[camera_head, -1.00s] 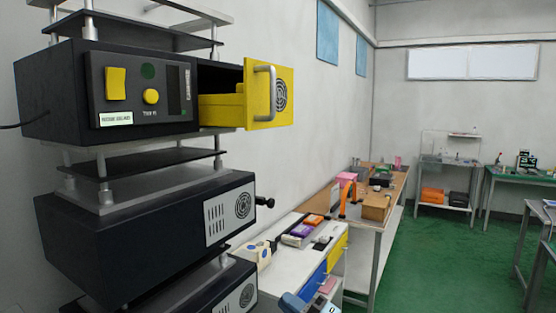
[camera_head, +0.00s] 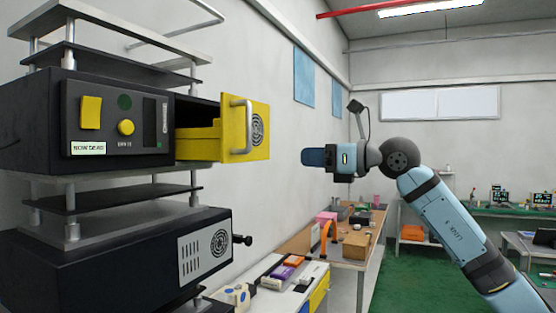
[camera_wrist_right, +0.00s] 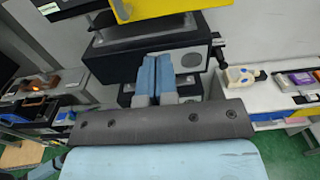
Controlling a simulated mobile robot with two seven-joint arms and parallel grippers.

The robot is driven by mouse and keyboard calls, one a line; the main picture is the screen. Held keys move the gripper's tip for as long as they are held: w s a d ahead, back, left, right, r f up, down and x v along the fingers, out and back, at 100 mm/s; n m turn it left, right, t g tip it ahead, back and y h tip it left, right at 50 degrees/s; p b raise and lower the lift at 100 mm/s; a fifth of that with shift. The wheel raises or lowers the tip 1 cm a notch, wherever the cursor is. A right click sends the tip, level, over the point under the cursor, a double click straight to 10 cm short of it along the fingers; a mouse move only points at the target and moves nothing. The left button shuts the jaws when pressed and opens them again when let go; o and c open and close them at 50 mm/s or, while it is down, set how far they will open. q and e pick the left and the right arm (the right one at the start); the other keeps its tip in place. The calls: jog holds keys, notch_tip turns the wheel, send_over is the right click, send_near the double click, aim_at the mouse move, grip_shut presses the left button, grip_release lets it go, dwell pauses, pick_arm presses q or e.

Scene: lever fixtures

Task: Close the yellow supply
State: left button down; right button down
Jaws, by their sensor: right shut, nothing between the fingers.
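The yellow supply drawer (camera_head: 248,133), with a grey vertical handle, stands pulled out of the upper black unit (camera_head: 40,120) at the left of the head view. The unit's front carries a yellow switch, a yellow knob and a small label. The drawer's yellow front (camera_wrist_right: 165,8) also shows at the top edge of the right wrist view. My right gripper (camera_head: 306,157) is to the right of the drawer front, apart from it, pointing left. Its blue fingers (camera_wrist_right: 156,78) are together and empty in the wrist view. My left gripper is not in view.
A lower black unit (camera_head: 120,262) with a protruding black knob (camera_head: 243,240) sits below. A white cabinet (camera_head: 285,295) with small boxes and a wooden workbench (camera_head: 345,262) stand along the wall. Open air lies between the drawer and my right gripper.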

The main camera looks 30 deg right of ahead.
aim_at(245, 156)
jog(key=p+x, duration=0.4)
jog(key=x, duration=0.9)
jog(key=shift+a+p, duration=0.1)
jog(key=shift+p, duration=0.2)
jog(key=shift+w+a, duration=0.15)
jog(key=shift+w, duration=0.05)
